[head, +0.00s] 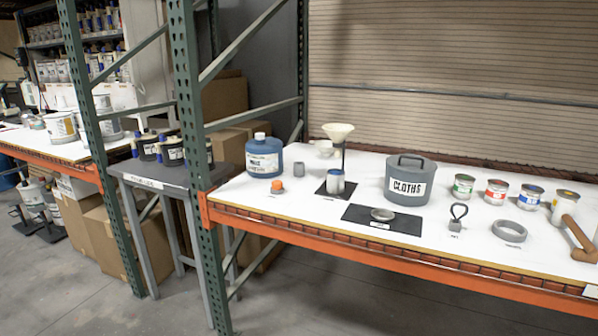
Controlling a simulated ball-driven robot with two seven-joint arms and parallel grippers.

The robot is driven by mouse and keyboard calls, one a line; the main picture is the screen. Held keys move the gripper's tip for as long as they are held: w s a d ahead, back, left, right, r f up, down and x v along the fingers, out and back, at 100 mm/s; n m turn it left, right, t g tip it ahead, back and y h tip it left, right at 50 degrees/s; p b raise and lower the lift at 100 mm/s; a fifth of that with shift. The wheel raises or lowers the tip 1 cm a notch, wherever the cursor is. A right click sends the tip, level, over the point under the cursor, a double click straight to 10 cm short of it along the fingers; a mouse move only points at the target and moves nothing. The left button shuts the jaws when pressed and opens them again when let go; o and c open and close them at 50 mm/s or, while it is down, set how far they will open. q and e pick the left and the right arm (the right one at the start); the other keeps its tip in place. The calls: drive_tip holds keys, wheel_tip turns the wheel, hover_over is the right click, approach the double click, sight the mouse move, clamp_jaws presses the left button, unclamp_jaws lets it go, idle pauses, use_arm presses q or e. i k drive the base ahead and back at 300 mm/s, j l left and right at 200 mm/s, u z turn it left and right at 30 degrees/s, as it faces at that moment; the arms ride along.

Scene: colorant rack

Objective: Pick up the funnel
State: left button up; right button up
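The funnel (338,132) is cream-coloured and wide-mouthed. It sits upright at the top of a thin dark stand (344,157) towards the back of the white shelf. Neither of my grippers is in view.
A blue jug (264,157) stands left of the funnel, and a grey CLOTHS bin (410,181) stands right. Several small cans stand further right. A green rack post (188,130) and diagonal braces rise at the left. An orange beam (400,262) edges the shelf.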

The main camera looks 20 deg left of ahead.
sight(338, 133)
drive_tip(key=i+u, duration=0.15)
drive_tip(key=i, duration=0.85)
